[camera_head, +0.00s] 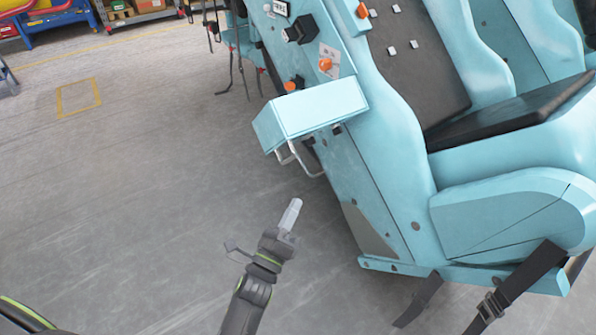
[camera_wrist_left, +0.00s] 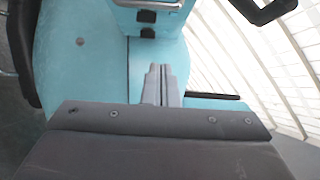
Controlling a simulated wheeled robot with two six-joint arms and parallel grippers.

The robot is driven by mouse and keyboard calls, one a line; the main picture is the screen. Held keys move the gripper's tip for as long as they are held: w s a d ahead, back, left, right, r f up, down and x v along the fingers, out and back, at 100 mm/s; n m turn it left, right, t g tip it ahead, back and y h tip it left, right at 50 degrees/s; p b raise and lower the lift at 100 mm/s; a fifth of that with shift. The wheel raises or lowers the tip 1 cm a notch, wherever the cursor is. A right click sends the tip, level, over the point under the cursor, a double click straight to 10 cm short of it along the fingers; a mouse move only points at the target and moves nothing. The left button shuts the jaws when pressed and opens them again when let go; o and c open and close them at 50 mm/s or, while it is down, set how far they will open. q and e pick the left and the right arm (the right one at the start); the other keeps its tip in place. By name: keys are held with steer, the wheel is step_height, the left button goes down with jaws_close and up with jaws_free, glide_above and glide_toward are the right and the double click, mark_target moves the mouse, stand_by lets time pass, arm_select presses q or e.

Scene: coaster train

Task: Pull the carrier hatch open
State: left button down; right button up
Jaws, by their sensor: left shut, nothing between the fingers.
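The light-blue carrier (camera_head: 385,190) fills the right half of the head view, tilted in the picture. A light-blue box-shaped part (camera_head: 318,108), which looks like the hatch, juts out from its side. A bent metal handle (camera_head: 290,158) hangs below this part. My left gripper (camera_head: 293,205) is shut and empty below the handle, apart from it in the picture. In the left wrist view the shut fingers (camera_wrist_left: 162,80) point toward the blue carrier side (camera_wrist_left: 85,70). My right gripper is not in view.
Orange knobs (camera_head: 325,65) and dark fittings sit on the carrier above the box. Black straps (camera_head: 515,285) hang at the lower right. Grey floor (camera_head: 130,190) at left is clear. Carts with boxes (camera_head: 125,12) stand at the back.

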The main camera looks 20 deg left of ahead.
arm_select(q)
steer(key=w+a+r+p, duration=0.1)
steer(key=w+r, duration=0.4)
steer(key=w, duration=0.2)
steer(key=shift+w+a+r, duration=0.15)
steer(key=shift+w+a, duration=0.2)
steer(key=shift+a, duration=0.05)
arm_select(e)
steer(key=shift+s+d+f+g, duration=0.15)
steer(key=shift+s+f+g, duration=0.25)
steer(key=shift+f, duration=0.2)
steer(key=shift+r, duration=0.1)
